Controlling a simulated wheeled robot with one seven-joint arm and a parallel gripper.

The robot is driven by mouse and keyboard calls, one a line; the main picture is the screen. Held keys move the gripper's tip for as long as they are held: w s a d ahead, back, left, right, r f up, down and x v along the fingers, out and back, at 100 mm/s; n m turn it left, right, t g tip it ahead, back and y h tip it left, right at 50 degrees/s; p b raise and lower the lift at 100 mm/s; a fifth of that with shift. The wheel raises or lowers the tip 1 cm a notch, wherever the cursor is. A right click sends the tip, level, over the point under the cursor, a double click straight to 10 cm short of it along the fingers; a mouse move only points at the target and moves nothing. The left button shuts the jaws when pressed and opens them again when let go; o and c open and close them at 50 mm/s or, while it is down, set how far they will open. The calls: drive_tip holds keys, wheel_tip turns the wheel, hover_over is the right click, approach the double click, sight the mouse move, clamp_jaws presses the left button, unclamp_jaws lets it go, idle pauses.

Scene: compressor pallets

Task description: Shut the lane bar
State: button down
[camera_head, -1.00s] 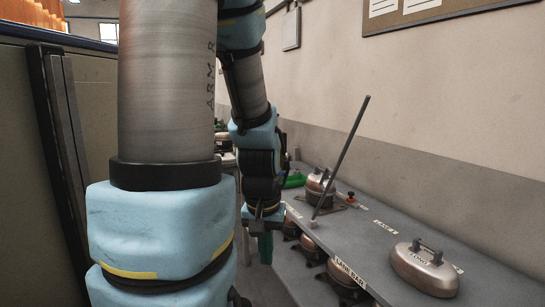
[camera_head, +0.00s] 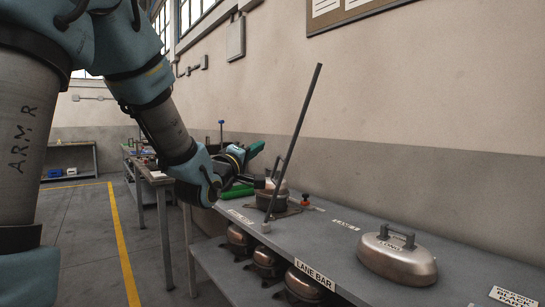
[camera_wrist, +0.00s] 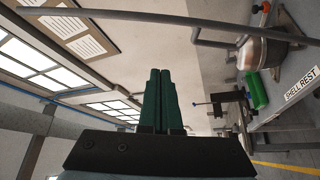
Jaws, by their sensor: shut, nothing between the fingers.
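The lane bar (camera_head: 300,120) is a thin grey rod. It stands raised and tilted from a small pivot block (camera_head: 265,227) at the bench's front edge, behind the LANE BAR label (camera_head: 315,275). In the wrist view the rod (camera_wrist: 110,14) crosses the top of the picture. My gripper (camera_head: 258,148) has green fingers and is just left of the rod in the head view, above the bench. In the wrist view the fingers (camera_wrist: 162,70) are together and empty, and a gap shows between them and the rod. Contact cannot be seen.
A copper compressor (camera_head: 272,195) stands behind the bar's foot, with a red knob (camera_head: 305,199) beside it. A copper shell with a handle (camera_head: 398,258) sits at right on the bench. Several compressors (camera_head: 268,263) sit on the shelf below. A wall is behind.

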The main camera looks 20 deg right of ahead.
drive_tip(key=p+x, duration=0.3)
drive_tip(key=x, duration=0.7)
drive_tip(key=s, duration=0.1)
drive_tip(key=s+f, duration=0.1)
drive_tip(key=s+d+f+p, duration=0.1)
drive_tip(key=shift+s+d, duration=0.1)
drive_tip(key=shift+s, duration=0.25)
